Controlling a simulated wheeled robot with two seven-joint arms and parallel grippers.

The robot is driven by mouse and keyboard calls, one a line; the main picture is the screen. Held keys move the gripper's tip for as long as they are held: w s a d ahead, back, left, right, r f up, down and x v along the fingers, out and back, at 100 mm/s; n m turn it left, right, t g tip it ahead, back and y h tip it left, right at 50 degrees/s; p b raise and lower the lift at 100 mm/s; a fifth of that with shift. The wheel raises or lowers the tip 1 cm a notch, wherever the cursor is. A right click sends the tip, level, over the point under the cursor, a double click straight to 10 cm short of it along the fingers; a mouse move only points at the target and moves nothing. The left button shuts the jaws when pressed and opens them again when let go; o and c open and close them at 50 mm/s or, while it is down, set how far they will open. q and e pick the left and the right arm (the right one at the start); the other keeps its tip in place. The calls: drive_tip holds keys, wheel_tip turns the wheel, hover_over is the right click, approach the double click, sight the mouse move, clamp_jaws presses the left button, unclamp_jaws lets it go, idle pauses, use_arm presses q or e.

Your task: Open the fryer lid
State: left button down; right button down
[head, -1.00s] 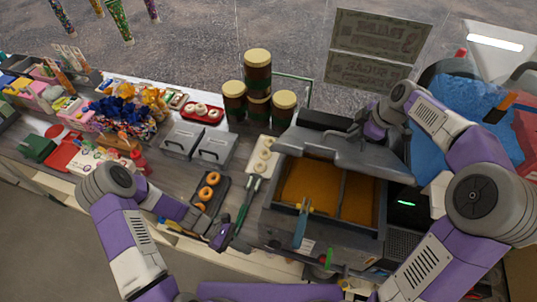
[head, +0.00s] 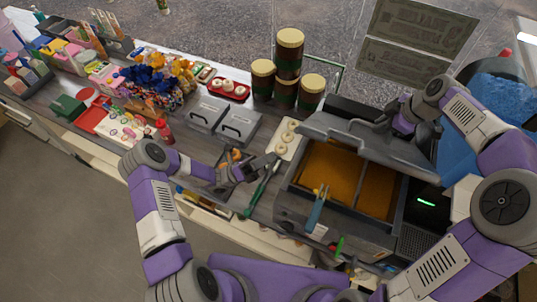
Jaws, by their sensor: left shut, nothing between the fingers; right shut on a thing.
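The fryer (head: 290,212) stands at the right of the counter, with two baskets or wells of orange-brown oil (head: 330,172) showing. Its grey lid (head: 335,132) is raised and tilted up at the back of the fryer. My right gripper (head: 388,121) is at the lid's upper edge, shut on the lid; its fingertips are partly hidden. My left gripper (head: 268,164) is shut and empty, left of the fryer, above the dark doughnut tray and beside the pale tray.
Blue-handled tongs (head: 317,212) lie across the fryer's front. A green-handled tool (head: 262,186) lies left of it. Brown jars (head: 289,55) stand behind. Two grey lidded bins (head: 239,125), a red doughnut tray (head: 229,88) and sweets (head: 150,90) fill the counter's left.

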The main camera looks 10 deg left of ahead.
drive_tip(key=shift+d+f, duration=0.25)
drive_tip(key=shift+f, duration=0.1)
use_arm(q)
drive_tip(key=w+d+r, duration=0.4)
drive_tip(key=d+r, duration=0.2)
drive_tip(key=r, duration=0.1)
drive_tip(key=shift+d, duration=0.3)
drive_tip(key=shift+r, duration=0.15)
